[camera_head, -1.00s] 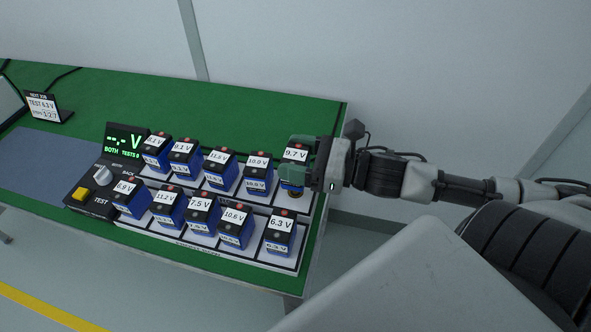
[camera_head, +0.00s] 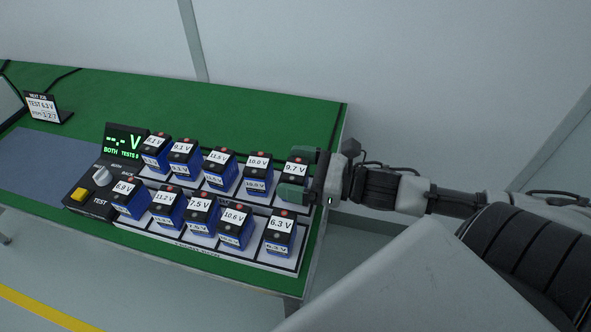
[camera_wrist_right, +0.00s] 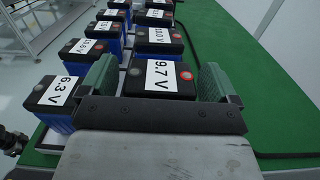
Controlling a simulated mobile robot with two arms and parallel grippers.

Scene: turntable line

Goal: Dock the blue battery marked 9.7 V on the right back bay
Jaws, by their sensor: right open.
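The blue battery marked 9.7 V (camera_head: 295,170) stands upright in the right end bay of the back row. In the right wrist view the same battery (camera_wrist_right: 158,76) has its black top and white label between the green fingers. My right gripper (camera_head: 300,176) is open around the upper part of this battery, one finger on each side. In the wrist view the right gripper (camera_wrist_right: 160,90) shows a gap at the right finger; contact at the left finger is unclear. The back rack (camera_head: 259,199) holds the battery row. My left gripper is not in view.
The front row ends with the 6.3 V battery (camera_head: 279,235), close to my right gripper. The 10.0 V battery (camera_head: 257,172) stands left of the 9.7 V one. A test box (camera_head: 110,170) sits at the left. Green table (camera_head: 230,110) behind the racks is clear.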

